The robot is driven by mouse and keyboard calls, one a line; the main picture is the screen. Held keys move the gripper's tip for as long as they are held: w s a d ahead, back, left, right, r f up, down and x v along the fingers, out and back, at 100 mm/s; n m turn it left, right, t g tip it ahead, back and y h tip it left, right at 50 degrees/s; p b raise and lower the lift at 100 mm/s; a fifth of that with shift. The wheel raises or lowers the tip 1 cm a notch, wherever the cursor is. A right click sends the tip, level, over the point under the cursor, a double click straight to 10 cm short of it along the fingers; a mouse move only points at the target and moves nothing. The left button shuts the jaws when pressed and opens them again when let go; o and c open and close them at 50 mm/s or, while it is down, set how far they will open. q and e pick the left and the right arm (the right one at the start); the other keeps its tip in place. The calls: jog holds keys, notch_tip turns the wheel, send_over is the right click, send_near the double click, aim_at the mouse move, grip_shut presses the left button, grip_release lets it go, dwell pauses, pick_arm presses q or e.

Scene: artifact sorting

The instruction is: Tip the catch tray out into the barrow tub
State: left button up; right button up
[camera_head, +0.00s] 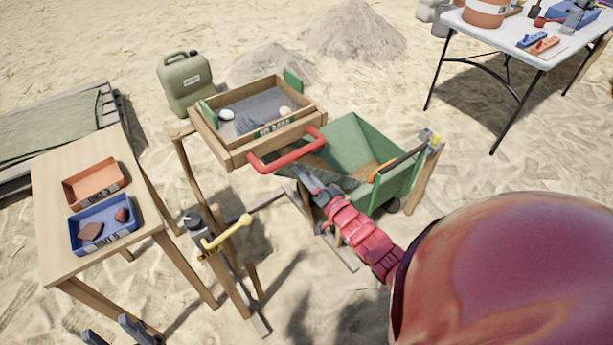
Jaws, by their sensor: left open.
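A wooden sieve frame (225,153) with a grey mesh floor stands raised on a stand, with a few pale lumps and dark material in it. A red handle (290,157) sticks out at its front. I cannot clearly tell a separate catch tray from the frame; anything under it is mostly hidden. The green barrow tub (350,140) is just right of the frame, with some brown material inside. My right gripper (314,184) is just below the red handle, in front of the tub; its jaw state is unclear. My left gripper (115,335) is open and empty at the bottom left edge.
A wooden table (50,215) at left holds an orange tray (66,198) and a blue tray (78,247) with finds. A yellow-handled lever (228,235) stands on the stand. A green jerrycan (184,85) is behind. A white table (480,45) is far right.

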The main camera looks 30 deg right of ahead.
jog(key=shift+a, duration=0.1)
jog(key=shift+s+f, duration=0.1)
jog(key=shift+s, duration=0.25)
jog(key=s+d+p, duration=0.1)
jog(key=s, duration=1.5)
jog(key=shift+s+d+p, duration=0.2)
jog(key=shift+s+p, duration=0.15)
